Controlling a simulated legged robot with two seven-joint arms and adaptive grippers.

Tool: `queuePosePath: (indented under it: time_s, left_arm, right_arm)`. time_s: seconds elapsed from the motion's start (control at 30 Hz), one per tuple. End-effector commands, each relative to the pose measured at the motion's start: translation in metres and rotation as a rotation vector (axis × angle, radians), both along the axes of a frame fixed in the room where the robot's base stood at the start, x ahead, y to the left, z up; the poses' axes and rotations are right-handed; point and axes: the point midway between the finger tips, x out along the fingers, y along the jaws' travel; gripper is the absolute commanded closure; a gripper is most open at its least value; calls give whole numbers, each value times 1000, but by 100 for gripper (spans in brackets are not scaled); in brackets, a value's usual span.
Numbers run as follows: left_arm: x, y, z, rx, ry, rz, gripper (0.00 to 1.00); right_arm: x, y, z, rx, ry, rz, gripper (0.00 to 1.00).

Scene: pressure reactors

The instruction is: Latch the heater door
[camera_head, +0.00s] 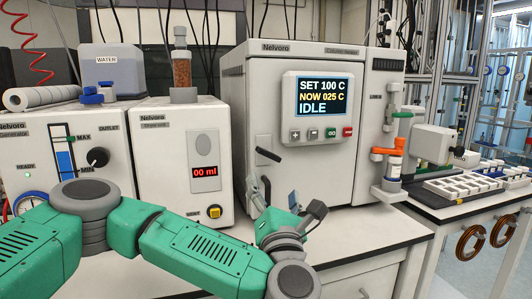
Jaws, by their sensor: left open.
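The heater (240,80) is the large white cabinet in the middle. Its front door (345,165) carries a screen panel (318,95) reading SET 100 C, NOW 025 C, IDLE. The door looks closed or nearly so; I cannot tell whether it is latched. A short dark lever (268,155) sticks out at the door's lower left. My left gripper (287,199) is open, just below this lever and in front of the door's lower left corner. Its fingers point up towards the door, and I cannot tell if they touch anything. My right gripper is out of view.
A generator box (110,150) with a water tank (112,65) is further left. An orange-clamped fitting (388,151) stands at the heater's right. The bench front (365,235) is bare.

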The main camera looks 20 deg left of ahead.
Motion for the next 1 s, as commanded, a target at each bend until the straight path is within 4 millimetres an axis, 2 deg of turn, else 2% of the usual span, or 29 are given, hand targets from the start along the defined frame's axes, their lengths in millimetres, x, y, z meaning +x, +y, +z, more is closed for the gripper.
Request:
queuePosePath:
  time_s: [0.03, 0.17, 0.4, 0.53, 0.7, 1.0]
  left_arm:
    - [5, 4, 9, 6, -8, 7, 24]
    - [28, 15, 15, 3, -7, 13, 24]
    - [71, 34, 28, -1, -3, 12, 24]
    - [88, 41, 34, -1, -3, 10, 24]
    - [100, 45, 39, 0, -2, 8, 24]
    - [102, 45, 40, 2, -2, 7, 24]
  right_arm:
    - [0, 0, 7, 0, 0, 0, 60]
    - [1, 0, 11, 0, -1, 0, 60]
    - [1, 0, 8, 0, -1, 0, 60]
    - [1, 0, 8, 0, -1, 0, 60]
    - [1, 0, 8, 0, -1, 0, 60]
    - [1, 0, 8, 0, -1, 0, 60]
